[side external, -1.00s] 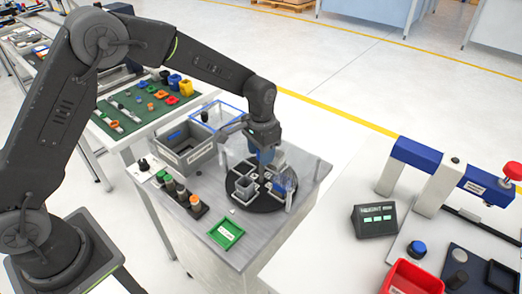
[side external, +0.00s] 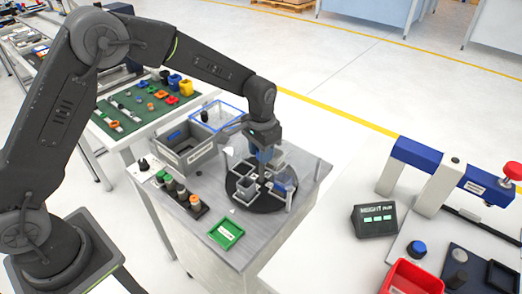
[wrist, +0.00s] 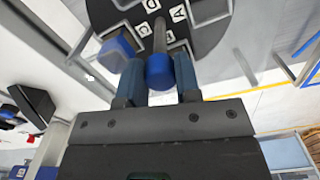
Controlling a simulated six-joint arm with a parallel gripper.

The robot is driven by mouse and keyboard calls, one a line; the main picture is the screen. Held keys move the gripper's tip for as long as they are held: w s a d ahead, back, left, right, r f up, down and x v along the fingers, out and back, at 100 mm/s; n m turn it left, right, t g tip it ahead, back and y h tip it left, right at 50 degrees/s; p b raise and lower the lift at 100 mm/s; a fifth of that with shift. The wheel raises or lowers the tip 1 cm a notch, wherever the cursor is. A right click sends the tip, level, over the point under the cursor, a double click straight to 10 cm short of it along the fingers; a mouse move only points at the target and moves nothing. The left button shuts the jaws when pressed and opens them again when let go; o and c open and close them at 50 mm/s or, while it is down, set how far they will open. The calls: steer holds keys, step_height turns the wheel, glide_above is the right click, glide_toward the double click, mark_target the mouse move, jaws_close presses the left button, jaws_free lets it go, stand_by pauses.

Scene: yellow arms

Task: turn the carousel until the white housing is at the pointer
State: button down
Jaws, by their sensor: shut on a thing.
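The carousel is a black round disc (side external: 262,203) on the grey bench, bearing several pale square holders. In the wrist view its black surface (wrist: 208,38) carries white letter tags, and a blue part (wrist: 118,50) sits near one holder. My gripper (side external: 264,158) points down over the far part of the disc. In the wrist view its two blue-grey fingers (wrist: 160,80) are shut on a blue round knob (wrist: 159,72) with a thin grey post. I cannot single out the white housing or be sure which mark is the pointer.
A grey bin (side external: 188,153) and a blue-rimmed clear box (side external: 215,116) stand left of and behind the carousel. Several bottles (side external: 180,190) stand in a dark rack at left. A green tray (side external: 226,233) lies in front. A clear upright part (side external: 285,184) stands at the disc's right.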

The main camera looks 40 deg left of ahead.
steer(key=shift+n, duration=0.4)
steer(key=shift+d+r+n, duration=0.1)
steer(key=shift+n, duration=3.9)
steer(key=shift+w+n, duration=0.1)
steer(key=shift+n, duration=4.2)
steer(key=c, duration=0.8)
jaws_free()
